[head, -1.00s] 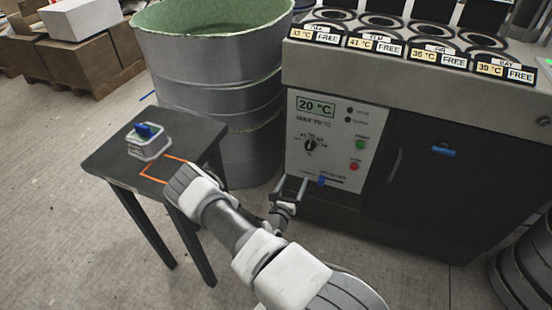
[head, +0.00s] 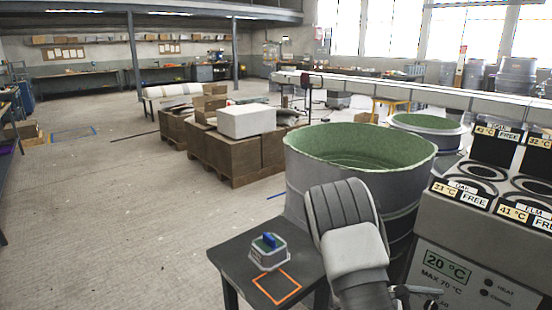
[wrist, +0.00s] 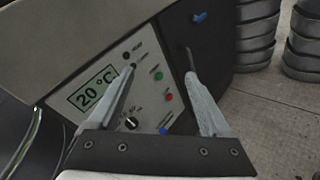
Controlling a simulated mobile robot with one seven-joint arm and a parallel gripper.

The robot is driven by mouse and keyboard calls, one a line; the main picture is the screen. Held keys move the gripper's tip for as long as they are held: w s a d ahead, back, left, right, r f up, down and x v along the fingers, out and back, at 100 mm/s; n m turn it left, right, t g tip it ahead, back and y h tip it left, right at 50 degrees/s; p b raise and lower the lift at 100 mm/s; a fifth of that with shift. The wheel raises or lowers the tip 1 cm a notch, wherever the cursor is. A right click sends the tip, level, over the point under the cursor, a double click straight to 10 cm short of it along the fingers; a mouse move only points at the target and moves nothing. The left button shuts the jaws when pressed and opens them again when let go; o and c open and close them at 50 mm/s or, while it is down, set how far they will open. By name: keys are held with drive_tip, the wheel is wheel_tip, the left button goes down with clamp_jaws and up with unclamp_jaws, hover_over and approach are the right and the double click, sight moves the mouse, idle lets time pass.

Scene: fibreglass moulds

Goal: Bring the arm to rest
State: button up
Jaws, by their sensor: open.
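My gripper (wrist: 157,88) is open and empty in the wrist view, its two pale fingers spread in front of the machine's control panel (wrist: 140,85). In the head view my arm rises at the lower middle, and the gripper (head: 418,291) shows only partly at the bottom edge beside the panel. The panel display reads 20 °C. A blue slider (wrist: 164,131) sits low on the panel, and a blue handle (wrist: 199,17) is on the dark door. I cannot tell whether the fingers touch the panel.
A large green-lined drum (head: 335,185) stands behind my arm. Cardboard boxes (head: 232,155) stand farther back. Open floor lies at left.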

drive_tip(key=s+a+r+m+t+y+p, duration=0.3)
drive_tip(key=s+a+r+m+y, duration=0.3)
drive_tip(key=a+r, duration=0.6)
drive_tip(key=s+a+r+m+t+y+p, duration=0.2)
drive_tip(key=s+a+r+m+y, duration=0.4)
drive_tip(key=s+a+r+y, duration=0.4)
wheel_tip(320, 180, up, 7)
drive_tip(key=s+a+p, duration=0.1)
drive_tip(key=s+a, duration=0.1)
drive_tip(key=s, duration=0.1)
drive_tip(key=shift+t, duration=0.4)
